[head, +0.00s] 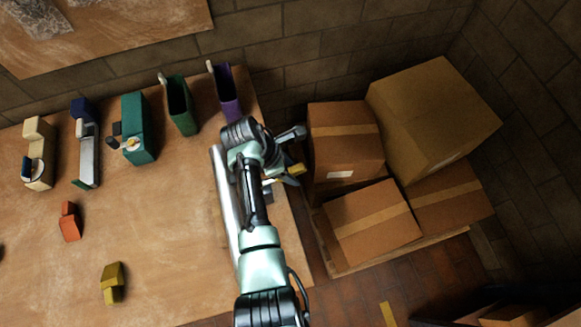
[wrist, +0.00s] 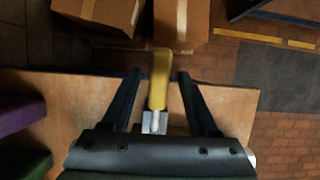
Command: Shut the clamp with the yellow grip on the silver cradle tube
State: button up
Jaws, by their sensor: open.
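The silver cradle tube (head: 222,195) lies along the right part of the wooden table, partly hidden behind my arm. The clamp's yellow grip (head: 297,169) shows just right of my wrist in the head view. In the wrist view the yellow grip (wrist: 160,70) stands between my fingers, with a small metal part (wrist: 155,122) of the clamp below it. My gripper (wrist: 158,76) is open, with one dark finger on each side of the grip and a visible gap to both. The clamp's jaw and its fit on the tube are hidden by my gripper.
Several cardboard boxes (head: 355,222) are stacked on a pallet right of the table. Purple (head: 226,95), green (head: 180,108) and teal (head: 138,128) holders stand along the table's back. An orange block (head: 69,222) and an olive block (head: 112,283) lie at left. The table's front middle is clear.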

jog(key=shift+d+f, duration=0.15)
jog(key=shift+f, duration=0.15)
jog(key=shift+c, duration=0.3)
grip_shut()
dwell(1.0)
